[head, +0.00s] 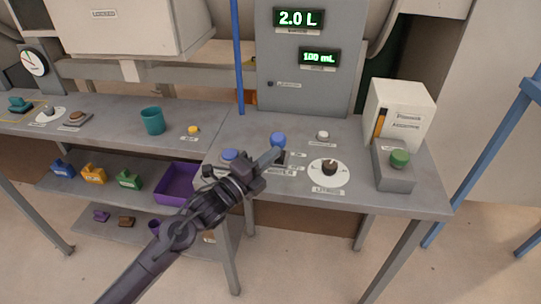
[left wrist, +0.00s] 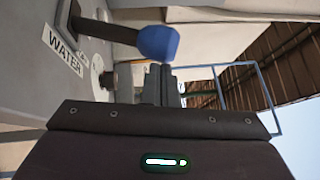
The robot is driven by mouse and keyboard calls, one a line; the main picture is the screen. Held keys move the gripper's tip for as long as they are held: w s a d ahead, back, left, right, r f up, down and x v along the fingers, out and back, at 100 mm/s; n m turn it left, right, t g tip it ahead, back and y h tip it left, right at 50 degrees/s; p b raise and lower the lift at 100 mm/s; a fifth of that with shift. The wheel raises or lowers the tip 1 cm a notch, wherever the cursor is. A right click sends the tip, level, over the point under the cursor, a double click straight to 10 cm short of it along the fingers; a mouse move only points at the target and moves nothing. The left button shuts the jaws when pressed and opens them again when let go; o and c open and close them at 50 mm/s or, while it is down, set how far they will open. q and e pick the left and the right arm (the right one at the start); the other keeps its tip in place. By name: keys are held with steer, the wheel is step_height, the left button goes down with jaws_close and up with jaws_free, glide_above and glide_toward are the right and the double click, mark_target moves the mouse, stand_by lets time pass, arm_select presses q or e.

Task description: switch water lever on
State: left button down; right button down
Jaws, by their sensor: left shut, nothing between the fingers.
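The water lever has a round blue knob (head: 279,139) and stands on the grey bench, just beyond my left gripper (head: 274,156) in the head view. In the left wrist view its blue knob (left wrist: 158,43) sits on a dark shaft, beside a white label (left wrist: 63,50) reading WATER. My left gripper's narrow fingers (left wrist: 160,84) are shut and empty, close to the knob. I cannot tell whether they touch it. My gripper hides part of the lever's base in the head view. My right gripper is not in view.
A black dial on a white disc (head: 329,170), a small white button (head: 322,136) and a green button (head: 399,158) sit to the right. A blue button (head: 230,155) is left of the lever. The grey panel (head: 290,65) behind shows 2.0 L and 100 mL. A purple tray (head: 176,187) is lower left.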

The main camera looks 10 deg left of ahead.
mark_target(273, 135)
arm_select(q)
steer(key=shift+w+r+p, duration=0.25)
steer(key=shift+r+p, duration=0.2)
steer(key=shift+p, duration=0.3)
steer(key=w+r+g+p, duration=0.1)
steer(key=p, duration=0.1)
steer(key=w+r+n+y+p, duration=0.1)
steer(key=w+p, duration=0.1)
steer(key=w+r+n+g+p, duration=0.1)
steer(key=p, duration=0.2)
steer(key=shift+w+g+y, duration=0.15)
steer(key=shift+g+y, duration=0.15)
steer(key=shift+y, duration=0.1)
steer(key=w+n+g+y+p, duration=0.1)
steer(key=w+g+p, duration=0.1)
steer(key=w, duration=0.5)
steer(key=shift+n+g, duration=0.4)
steer(key=shift+g, duration=0.1)
steer(key=shift+w+a+r+p, duration=0.1)
steer(key=shift+r+p, duration=0.2)
